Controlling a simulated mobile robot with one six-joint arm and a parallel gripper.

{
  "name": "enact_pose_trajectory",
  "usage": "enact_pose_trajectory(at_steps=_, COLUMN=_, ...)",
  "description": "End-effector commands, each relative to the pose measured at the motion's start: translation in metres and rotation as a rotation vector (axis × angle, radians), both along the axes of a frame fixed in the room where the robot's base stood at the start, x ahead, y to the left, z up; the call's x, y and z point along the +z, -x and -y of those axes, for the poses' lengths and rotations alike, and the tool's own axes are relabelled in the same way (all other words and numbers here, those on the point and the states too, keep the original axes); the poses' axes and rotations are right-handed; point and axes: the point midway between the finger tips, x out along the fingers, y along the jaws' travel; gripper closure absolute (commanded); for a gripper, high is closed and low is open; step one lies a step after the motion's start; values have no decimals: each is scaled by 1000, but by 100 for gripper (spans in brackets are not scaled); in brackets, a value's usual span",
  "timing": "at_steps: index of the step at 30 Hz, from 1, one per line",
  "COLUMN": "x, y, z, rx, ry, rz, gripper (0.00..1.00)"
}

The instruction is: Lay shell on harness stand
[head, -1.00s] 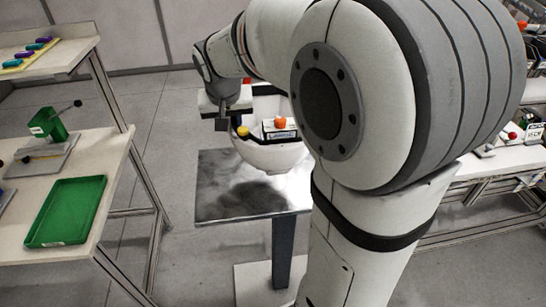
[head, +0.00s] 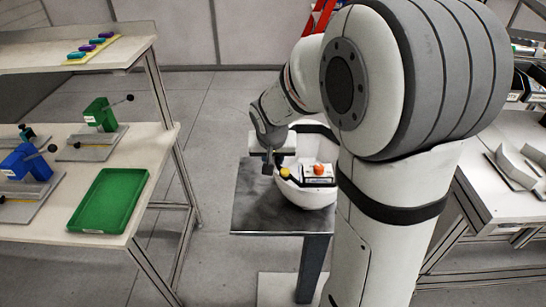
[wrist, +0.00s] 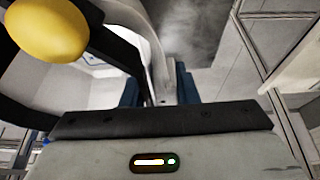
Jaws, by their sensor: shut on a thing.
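The shell (head: 307,195) is a white bowl-like piece with a dark band, lying open side up in the head view. A yellow knob and an orange ball on a labelled block show inside it. My gripper (head: 272,168) is shut on the shell's left rim. In the wrist view the shell's pale wall (wrist: 155,50) runs between my gripper's blue fingers (wrist: 160,92). A grey-topped pedestal (head: 258,212) is beneath the shell; I cannot tell whether they touch. I cannot make out a separate harness stand. My arm hides the shell's right side.
A bench at left carries a green tray (head: 110,200), a green block fixture (head: 100,115) and a blue one (head: 27,163). A shelf (head: 40,58) stands above it. A white bench with grey brackets (head: 522,165) is at right. Open floor lies between the left bench and pedestal.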

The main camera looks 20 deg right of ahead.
Motion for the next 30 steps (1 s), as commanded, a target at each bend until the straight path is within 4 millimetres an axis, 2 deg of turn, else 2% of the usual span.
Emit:
enact_pose_trajectory(at_steps=10, x=-3, y=-1, z=1, rx=-1, ry=0, rz=3, gripper=100)
enact_pose_trajectory(at_steps=11, x=-2, y=0, z=1, rx=-2, ry=0, rz=2, gripper=70)
enact_pose_trajectory(at_steps=18, x=-2, y=0, z=1, rx=-2, ry=0, rz=1, gripper=51)
enact_pose_trajectory(at_steps=26, x=0, y=0, z=1, rx=-3, ry=0, rz=1, gripper=51)
enact_pose_trajectory(at_steps=30, x=10, y=3, z=0, rx=-3, ry=0, rz=4, gripper=51)
